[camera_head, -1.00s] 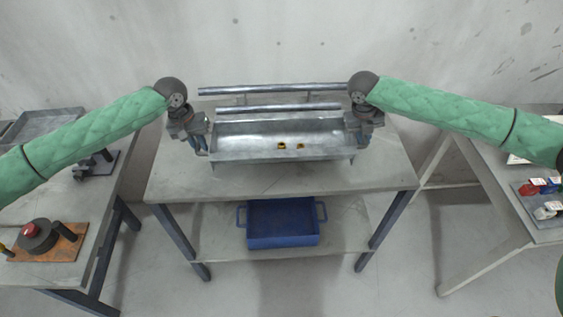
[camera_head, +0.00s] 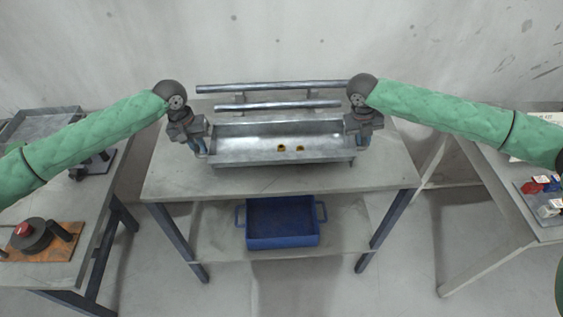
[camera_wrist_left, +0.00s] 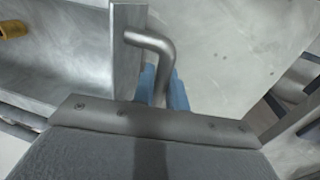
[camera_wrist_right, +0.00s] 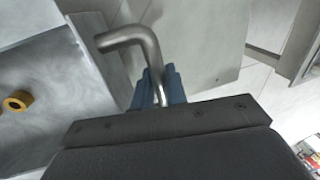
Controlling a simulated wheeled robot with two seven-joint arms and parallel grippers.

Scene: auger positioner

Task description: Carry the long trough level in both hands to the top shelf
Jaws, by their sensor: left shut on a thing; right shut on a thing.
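The long grey metal trough (camera_head: 250,157) is over the middle table in the head view, with two small yellow-brown rings (camera_head: 282,148) lying in it. It looks about level; whether it clears the table top is hard to tell. My left gripper (camera_head: 202,150) is at its left end, shut on a bent metal handle (camera_wrist_left: 158,48), with blue fingertips on either side of the bar. My right gripper (camera_head: 362,142) is at its right end, shut on the matching handle (camera_wrist_right: 135,40). One ring (camera_wrist_right: 17,101) also shows in the right wrist view.
Two metal rails (camera_head: 270,87) run along the back of the middle table (camera_head: 290,186). A blue bin (camera_head: 282,222) stands on its lower shelf. Side tables stand left (camera_head: 75,240) and right (camera_head: 500,200), with gaps of floor between.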

